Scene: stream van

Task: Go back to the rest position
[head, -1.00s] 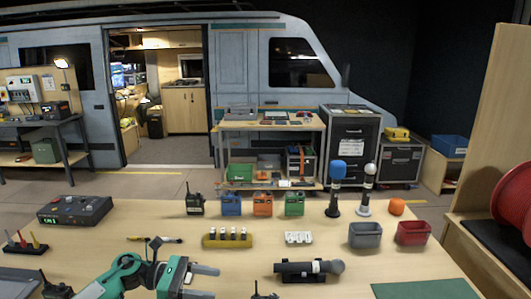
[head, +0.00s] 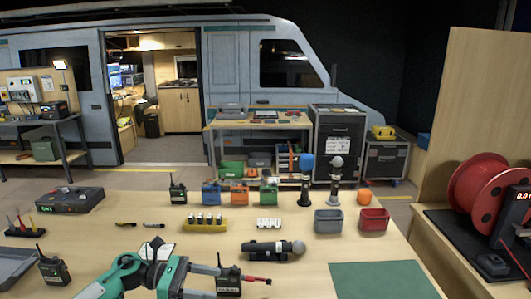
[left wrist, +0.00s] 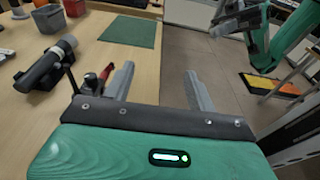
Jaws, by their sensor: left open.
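My left gripper (head: 217,281) is open and empty, held low over the near part of the wooden table (head: 120,270) in the head view. Its two grey fingers stand apart in the left wrist view (left wrist: 160,82), with nothing between them. A black radio (head: 229,281) stands by the fingertips in the head view; I cannot tell whether they touch. My right arm is out of the head view. A green arm with a grey gripper (left wrist: 238,18) shows at the upper right of the left wrist view, seemingly my right one; its jaw state is unclear.
A black microphone on a stand (head: 272,250) lies ahead of the gripper. A green mat (head: 385,281) is at right. Grey (head: 328,222) and red (head: 373,220) bins stand behind. A red cable reel (head: 485,195) is at far right. The left wrist view shows open floor (left wrist: 185,55) beside the table.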

